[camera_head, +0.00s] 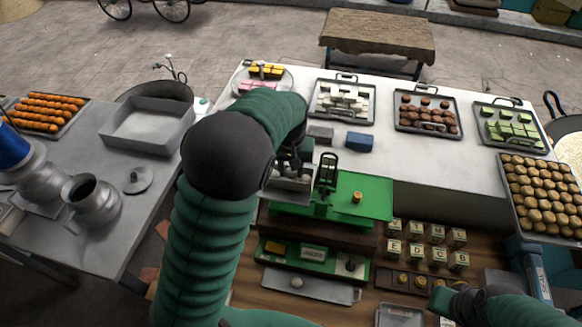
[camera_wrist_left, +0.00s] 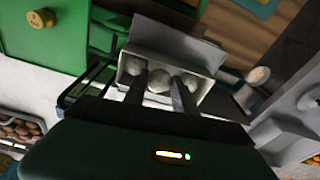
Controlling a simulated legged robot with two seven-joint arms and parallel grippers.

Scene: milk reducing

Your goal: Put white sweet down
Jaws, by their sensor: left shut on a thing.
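Other pale round pieces (camera_wrist_left: 188,82) lie on either side of the fingers in the box. Whether the held sweet touches the box floor is hidden. My right gripper (camera_head: 443,301) is at the lower right, and its finger state is unclear.
Several trays stand on the white table: white sweets (camera_head: 342,98), brown sweets (camera_head: 428,112), green sweets (camera_head: 510,127) and round biscuits (camera_head: 545,195). Metal jugs (camera_head: 90,203) and an empty tray (camera_head: 147,125) stand at left.

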